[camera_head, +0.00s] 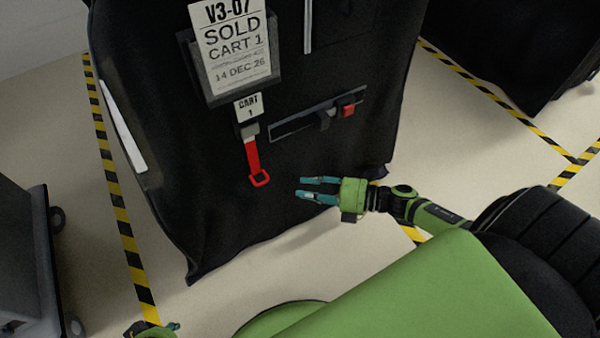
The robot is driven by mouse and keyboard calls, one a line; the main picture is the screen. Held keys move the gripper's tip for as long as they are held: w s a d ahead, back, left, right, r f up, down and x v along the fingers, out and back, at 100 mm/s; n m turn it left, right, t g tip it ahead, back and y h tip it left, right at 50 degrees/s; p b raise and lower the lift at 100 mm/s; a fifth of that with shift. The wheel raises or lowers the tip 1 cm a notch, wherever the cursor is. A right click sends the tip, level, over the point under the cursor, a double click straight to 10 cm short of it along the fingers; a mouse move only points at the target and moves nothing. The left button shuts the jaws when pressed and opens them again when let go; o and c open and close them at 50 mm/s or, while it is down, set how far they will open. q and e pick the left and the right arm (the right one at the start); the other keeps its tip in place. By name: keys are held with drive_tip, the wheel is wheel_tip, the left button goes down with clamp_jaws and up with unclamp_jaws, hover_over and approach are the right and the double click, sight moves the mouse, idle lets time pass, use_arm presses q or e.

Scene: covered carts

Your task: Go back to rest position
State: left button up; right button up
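My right gripper (318,189) is in front of the black covered cart (215,170), its two teal fingers apart with nothing between them. It points left, below and to the right of a red pull strap (254,163) that hangs from a buckle on the cover. A gap shows between the fingers and the strap. At the bottom edge, a small part of my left gripper (172,327) shows; most of it is cut off, and its fingers cannot be made out clearly.
A grey wheeled cart (25,260) stands at left, another black covered cart (515,45) at upper right. Yellow-black tape (118,205) marks the floor.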

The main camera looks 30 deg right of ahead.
drive_tip(key=shift+w, duration=0.1)
idle(0.4)
wheel_tip(320, 180, down, 4)
drive_tip(key=w+d+m+t+h, duration=0.1)
drive_tip(key=w+d+m+h, duration=0.1)
drive_tip(key=m+h, duration=1.1)
drive_tip(key=s+a+f+m+g+p, duration=0.2)
drive_tip(key=s+m+g, duration=0.15)
drive_tip(key=s, duration=0.25)
drive_tip(key=s+a+f+m+g+y+p, duration=0.1)
drive_tip(key=s+a+f+m+g+p, duration=0.15)
drive_tip(key=s+m, duration=0.2)
drive_tip(key=s+a+f+m+g+p, duration=0.1)
drive_tip(key=s+f+m+g+p, duration=0.2)
drive_tip(key=s, duration=0.4)
use_arm(q)
drive_tip(key=s+a+f+g+p, duration=0.2)
drive_tip(key=s+a+p, duration=0.1)
drive_tip(key=s+p, duration=1.5)
drive_tip(key=shift+s+f, duration=0.2)
drive_tip(key=shift+s, duration=0.3)
use_arm(e)
drive_tip(key=s+d+g, duration=0.2)
drive_tip(key=s, duration=1.5)
drive_tip(key=shift+s+d+r+n, duration=0.2)
drive_tip(key=shift+d+r+n, duration=0.1)
drive_tip(key=shift+d+r, duration=0.1)
